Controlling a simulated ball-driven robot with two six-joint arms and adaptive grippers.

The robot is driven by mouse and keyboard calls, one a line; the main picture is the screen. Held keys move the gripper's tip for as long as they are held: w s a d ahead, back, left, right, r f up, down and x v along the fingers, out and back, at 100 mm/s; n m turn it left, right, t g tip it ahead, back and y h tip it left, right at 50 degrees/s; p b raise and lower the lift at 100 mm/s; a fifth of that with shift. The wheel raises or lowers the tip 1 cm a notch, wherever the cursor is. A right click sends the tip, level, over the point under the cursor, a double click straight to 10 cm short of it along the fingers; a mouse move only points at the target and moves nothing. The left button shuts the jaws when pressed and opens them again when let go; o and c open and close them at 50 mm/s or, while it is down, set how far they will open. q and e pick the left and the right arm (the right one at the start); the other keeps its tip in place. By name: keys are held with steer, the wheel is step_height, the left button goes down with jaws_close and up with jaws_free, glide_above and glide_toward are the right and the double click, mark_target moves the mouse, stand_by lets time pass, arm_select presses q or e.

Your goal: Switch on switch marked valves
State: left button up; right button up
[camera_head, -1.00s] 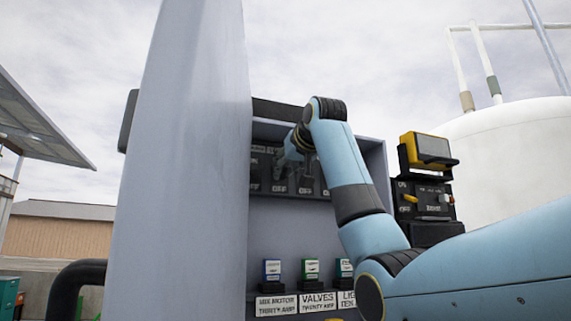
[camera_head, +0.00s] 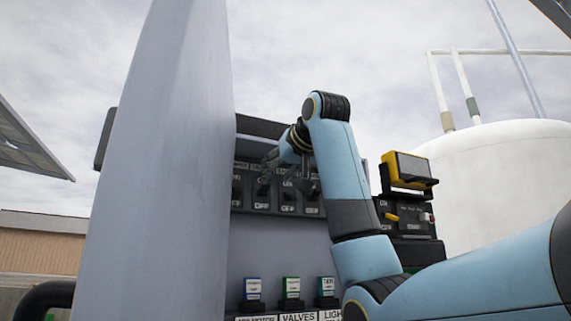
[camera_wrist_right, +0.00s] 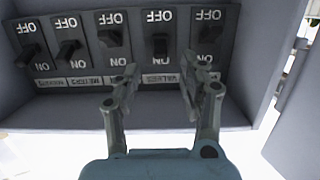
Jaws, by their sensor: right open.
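A row of black switches marked ON and OFF (camera_head: 262,189) sits inside the grey cabinet. In the right wrist view the row shows upside down. The switch above the label that reads VALVES (camera_wrist_right: 160,46) is the fourth from the left there. Its lever stands near the middle of its plate, and I cannot tell its position for sure. My right gripper (camera_wrist_right: 156,76) is open and empty, with its fingertips on either side of the VALVES label, just short of the switch. In the head view the right gripper (camera_head: 283,166) partly covers the switches. My left gripper is not in view.
The cabinet door (camera_head: 160,180) stands open at the left. Below the switches are several coloured breakers (camera_head: 291,290) with a lower label also reading VALVES (camera_head: 298,317). A yellow-framed device (camera_head: 409,172) stands right of the cabinet. A white tank (camera_head: 490,190) is behind.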

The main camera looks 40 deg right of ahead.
steer(key=v, duration=0.5)
steer(key=shift+s, duration=0.15)
